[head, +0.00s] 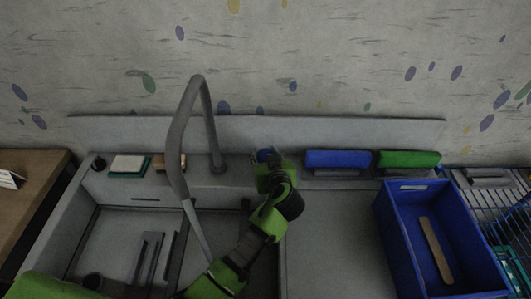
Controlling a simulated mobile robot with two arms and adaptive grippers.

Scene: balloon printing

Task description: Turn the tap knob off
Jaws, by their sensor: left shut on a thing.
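A pale narrow streak (198,235) runs down from the spout end and looks like water. A blue tap knob (266,154) is on the back ledge, right of the tap base. My left gripper (267,164) is shut on the knob, and its fingers and wrist hide most of it. The knob's turned angle cannot be read. My right gripper is not in view.
A blue crate (386,213) with a wooden stick stands at right, beside a wire rack (487,193). Blue (338,158) and green (408,159) blocks and a sponge (129,164) sit along the back ledge. The counter between sink and crate is clear.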

